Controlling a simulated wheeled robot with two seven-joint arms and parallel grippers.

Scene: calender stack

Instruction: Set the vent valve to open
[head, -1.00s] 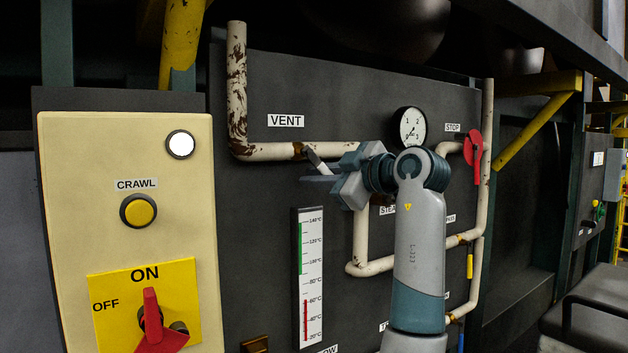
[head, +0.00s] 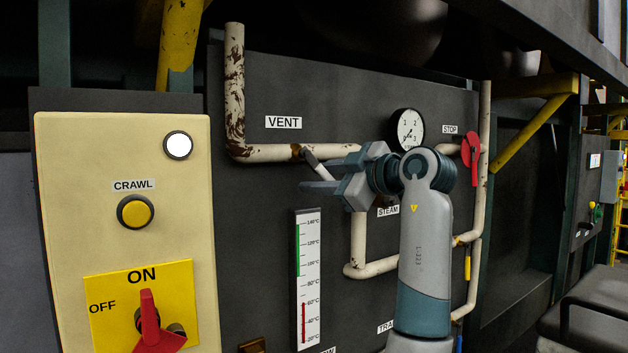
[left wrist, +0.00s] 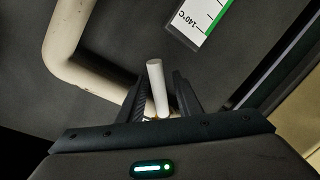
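The vent valve (head: 297,151) is a small brass fitting on the rusty white pipe below the VENT label (head: 283,122). Its pale lever (head: 311,159) slants down to the right from the fitting. My left gripper (head: 318,177) is at the lever's lower end, its fingers pointing left in the head view. In the left wrist view the white lever (left wrist: 156,80) stands between the two dark fingers of my left gripper (left wrist: 161,82). The fingers are apart, with gaps beside the lever. The lever's base is partly hidden. My right gripper is not in view.
A cream control box (head: 70,210) with a yellow button and red switch stands at the left. A thermometer (head: 307,280) is below the gripper. A gauge (head: 408,128) and a red STOP handle (head: 472,158) are to the right. White pipes cross the dark panel.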

